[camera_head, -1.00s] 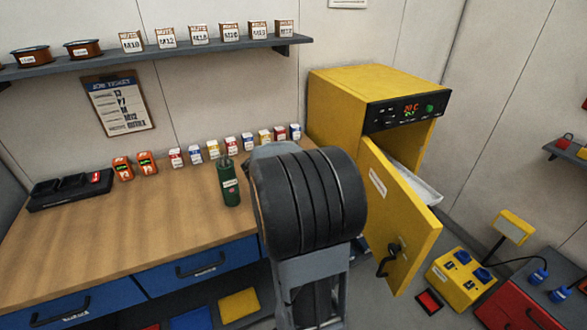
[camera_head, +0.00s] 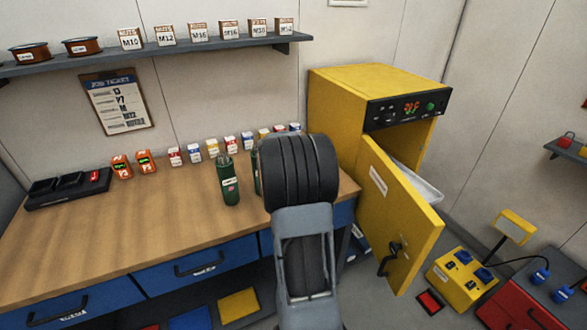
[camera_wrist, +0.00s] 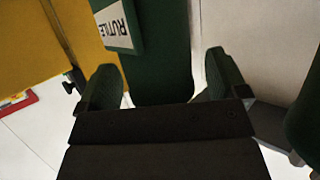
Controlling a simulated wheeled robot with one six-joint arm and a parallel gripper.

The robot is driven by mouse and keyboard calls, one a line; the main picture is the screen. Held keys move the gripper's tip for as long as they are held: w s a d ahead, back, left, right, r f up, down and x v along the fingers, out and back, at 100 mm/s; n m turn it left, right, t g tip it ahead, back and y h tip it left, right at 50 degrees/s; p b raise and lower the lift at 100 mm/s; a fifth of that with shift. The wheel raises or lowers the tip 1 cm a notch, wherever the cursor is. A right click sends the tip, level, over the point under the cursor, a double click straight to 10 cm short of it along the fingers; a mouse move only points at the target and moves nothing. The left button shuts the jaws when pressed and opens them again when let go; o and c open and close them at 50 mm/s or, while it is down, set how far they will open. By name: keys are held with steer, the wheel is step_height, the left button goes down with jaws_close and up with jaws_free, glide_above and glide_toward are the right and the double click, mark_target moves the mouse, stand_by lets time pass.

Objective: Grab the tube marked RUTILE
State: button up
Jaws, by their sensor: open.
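In the wrist view a dark green tube (camera_wrist: 158,60) with a white label reading RUTILE, seen upside down, lies between the fingers of my gripper (camera_wrist: 163,82). The fingers are open on either side of it, and I cannot tell whether they touch it. In the head view my arm hides the gripper. A sliver of a green tube (camera_head: 256,172) shows at the arm's left edge, mostly hidden. Another green tube (camera_head: 229,182) stands upright on the bench to its left, its label too small to read. A dark green shape (camera_wrist: 304,112) also shows at the wrist view's right edge.
The wooden bench (camera_head: 120,225) is clear at front left. Small boxes (camera_head: 212,148) line its back, beside orange devices (camera_head: 133,164) and a black tray (camera_head: 68,190). A yellow oven (camera_head: 335,105) with its door (camera_head: 395,220) open stands right of my arm.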

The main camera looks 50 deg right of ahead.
jaws_close()
steer(key=shift+r, duration=0.2)
stand_by(0.9)
